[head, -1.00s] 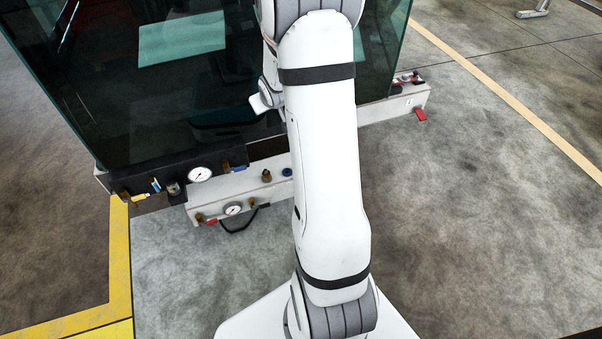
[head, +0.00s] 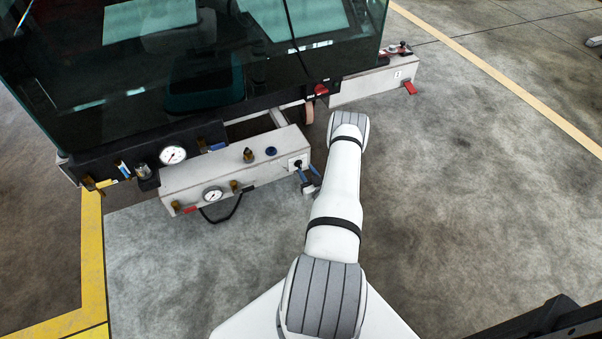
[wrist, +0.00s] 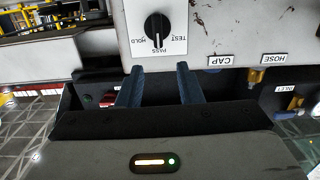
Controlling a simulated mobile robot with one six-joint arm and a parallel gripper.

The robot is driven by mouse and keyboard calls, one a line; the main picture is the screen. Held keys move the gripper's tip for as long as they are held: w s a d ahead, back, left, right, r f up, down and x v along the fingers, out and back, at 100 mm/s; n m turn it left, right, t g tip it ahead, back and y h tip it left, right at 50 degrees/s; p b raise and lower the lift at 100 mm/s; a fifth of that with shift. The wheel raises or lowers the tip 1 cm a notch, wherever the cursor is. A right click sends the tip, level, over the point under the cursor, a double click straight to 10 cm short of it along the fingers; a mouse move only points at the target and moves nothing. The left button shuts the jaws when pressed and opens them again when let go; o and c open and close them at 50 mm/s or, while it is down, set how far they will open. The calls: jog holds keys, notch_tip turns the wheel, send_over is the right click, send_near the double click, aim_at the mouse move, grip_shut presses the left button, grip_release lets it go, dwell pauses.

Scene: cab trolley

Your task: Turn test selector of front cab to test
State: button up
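The test selector (wrist: 157,27) is a round black knob on a light plate, marked HOLD, PASS and TEST in upside-down lettering in the wrist view. Its white pointer line points down in the picture, at PASS. In the head view the selector (head: 297,163) sits on the right end of the white box under the front cab (head: 90,165). My gripper (wrist: 158,68) is open and empty, its two blue fingers apart just below the knob in the wrist view, not around it. In the head view my gripper (head: 309,177) is beside the box's end, partly hidden by my arm.
The white box (head: 225,172) carries a gauge (head: 213,195), a black hose (head: 222,214) and small fittings. CAP (wrist: 221,61) and HOSE (wrist: 273,58) labels are right of the knob. Another white box (head: 375,85) with a red handle stands behind. Open floor lies right.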

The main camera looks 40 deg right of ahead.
aim_at(300, 165)
jog(key=shift+t, duration=0.3)
jog(key=w, duration=0.1)
jog(key=w+f+b, duration=0.1)
jog(key=w, duration=0.1)
jog(key=w+d+f+b, duration=0.1)
jog(key=w, duration=0.1)
jog(key=shift+w+d+f, duration=0.1)
jog(key=shift+w+f, duration=0.05)
jog(key=shift+f, duration=0.1)
grip_shut()
jog(key=shift+a, duration=0.25)
jog(key=shift+d, duration=0.15)
